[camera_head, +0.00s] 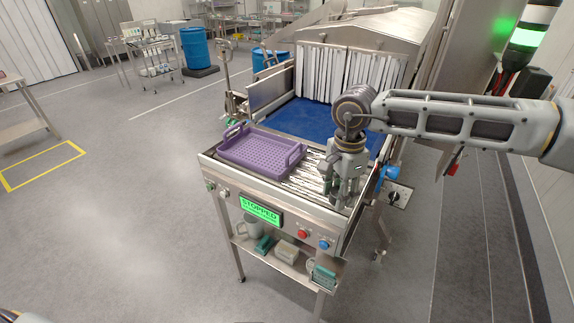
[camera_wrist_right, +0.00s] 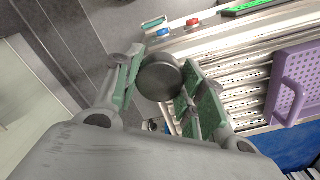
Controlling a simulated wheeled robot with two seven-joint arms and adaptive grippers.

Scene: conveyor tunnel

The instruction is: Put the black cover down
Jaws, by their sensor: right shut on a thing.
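My right gripper (camera_head: 345,195) points down over the right part of the conveyor's roller end. In the right wrist view, the gripper (camera_wrist_right: 158,88) has its green-padded fingers shut on the black cover (camera_wrist_right: 158,77), a dark round disc with a grey rim. The cover appears to be held above the rollers (camera_wrist_right: 245,85), near the front panel, though the exact gap is unclear. In the head view the cover is hard to tell from the fingers.
A purple perforated tray (camera_head: 262,152) sits on the left of the roller end; bare rollers (camera_head: 308,172) lie beside it. The blue belt (camera_head: 300,118) runs to a strip curtain (camera_head: 345,72). The display (camera_head: 260,211) reads STOPPED. A lower shelf (camera_head: 285,266) holds several items.

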